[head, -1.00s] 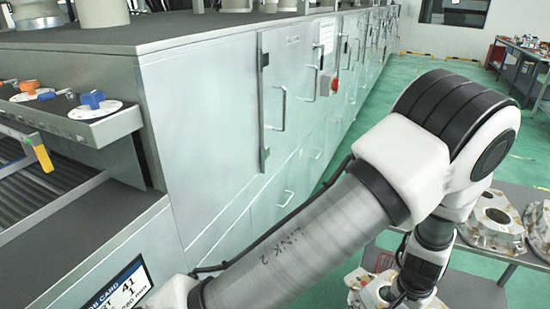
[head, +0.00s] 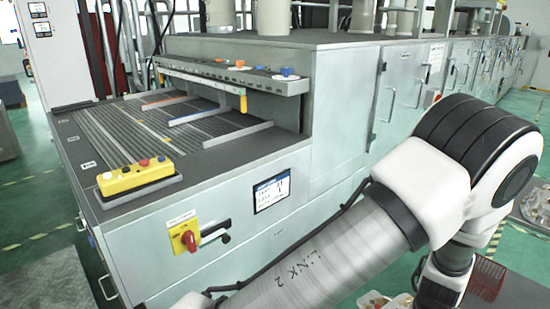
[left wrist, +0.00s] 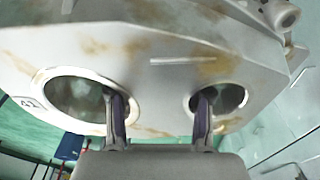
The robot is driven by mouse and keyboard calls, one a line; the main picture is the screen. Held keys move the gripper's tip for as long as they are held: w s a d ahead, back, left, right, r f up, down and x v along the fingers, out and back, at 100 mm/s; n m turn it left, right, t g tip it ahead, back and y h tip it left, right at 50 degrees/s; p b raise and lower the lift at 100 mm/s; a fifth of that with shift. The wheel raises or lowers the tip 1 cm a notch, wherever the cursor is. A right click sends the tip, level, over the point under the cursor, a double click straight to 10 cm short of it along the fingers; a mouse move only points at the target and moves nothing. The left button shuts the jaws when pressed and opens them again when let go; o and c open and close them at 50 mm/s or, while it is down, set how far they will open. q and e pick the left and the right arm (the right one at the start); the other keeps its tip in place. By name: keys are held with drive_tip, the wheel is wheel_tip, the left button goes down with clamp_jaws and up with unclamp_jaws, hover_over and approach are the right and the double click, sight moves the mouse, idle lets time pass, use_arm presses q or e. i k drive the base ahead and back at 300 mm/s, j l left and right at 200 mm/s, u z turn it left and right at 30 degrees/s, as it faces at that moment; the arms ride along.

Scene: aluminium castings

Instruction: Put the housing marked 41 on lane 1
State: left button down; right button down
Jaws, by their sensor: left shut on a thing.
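In the left wrist view my left gripper (left wrist: 160,118) is shut on a pale metal housing (left wrist: 165,50) with brown stains. Its two fingers sit at the two round openings of the housing. A small dark mark is on the housing's left edge; it looks like 41 or 42, not clearly readable. The left gripper is outside the head view. The head view shows the machine's lane bed (head: 110,130), a slatted surface split by coloured dividers; the lane labels are too small to read. My arm marked LINK 2 crosses the right side; the right gripper is not visible.
A yellow button box (head: 136,178) sits on the bed's near edge. A control shelf (head: 235,80) with coloured knobs overhangs the bed's far side. A card screen (head: 272,190) and red switch (head: 188,240) are on the front. A red basket (head: 487,279) is at lower right.

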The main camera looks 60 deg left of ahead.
sight(176, 139)
drive_tip(key=u, duration=1.8)
